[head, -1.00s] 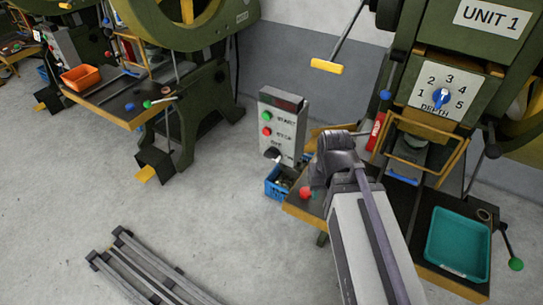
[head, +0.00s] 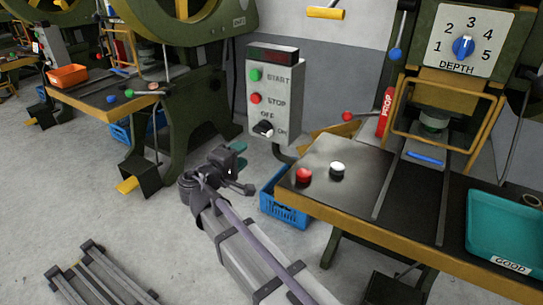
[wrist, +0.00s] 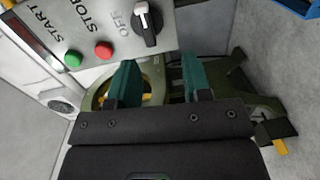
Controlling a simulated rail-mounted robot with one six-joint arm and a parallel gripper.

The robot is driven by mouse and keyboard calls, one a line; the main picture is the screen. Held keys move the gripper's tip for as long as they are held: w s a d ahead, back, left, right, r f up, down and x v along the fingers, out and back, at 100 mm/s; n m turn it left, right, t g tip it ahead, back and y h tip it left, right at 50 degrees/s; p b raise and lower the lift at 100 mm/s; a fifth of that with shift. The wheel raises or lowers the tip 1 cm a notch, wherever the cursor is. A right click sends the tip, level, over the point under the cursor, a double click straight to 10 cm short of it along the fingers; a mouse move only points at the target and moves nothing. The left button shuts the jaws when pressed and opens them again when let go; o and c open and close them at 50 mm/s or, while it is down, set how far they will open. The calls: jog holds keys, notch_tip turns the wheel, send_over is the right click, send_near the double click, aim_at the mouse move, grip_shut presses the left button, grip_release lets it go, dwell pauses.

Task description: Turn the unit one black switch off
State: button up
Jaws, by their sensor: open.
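The black switch (head: 264,129) is a rotary knob low on the grey control box (head: 271,92), with OFF above it and ON at its lower right. Its white mark appears to lie on the ON side. In the wrist view the switch (wrist: 146,25) is at the top centre, just beyond my fingertips. My gripper (head: 238,161) is below and left of the box in the head view, apart from it. In the wrist view my gripper (wrist: 160,72) shows two teal fingers spread apart with nothing between them.
The green START button (head: 255,75) and red STOP button (head: 256,98) sit above the switch. A blue crate (head: 284,202) stands below the box. The press table (head: 345,222) holds a red and a white-topped button and a teal tray (head: 505,232).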

aim_at(260, 133)
jog(key=shift+n+t, duration=0.3)
jog(key=shift+t, duration=0.1)
jog(key=x, duration=0.3)
jog(key=r+x, duration=0.1)
jog(key=x, duration=0.7)
jog(key=shift+w+a+r, duration=0.1)
jog(key=shift+a+r, duration=0.15)
jog(key=shift+r, duration=0.05)
jog(key=shift+c, duration=0.2)
grip_shut()
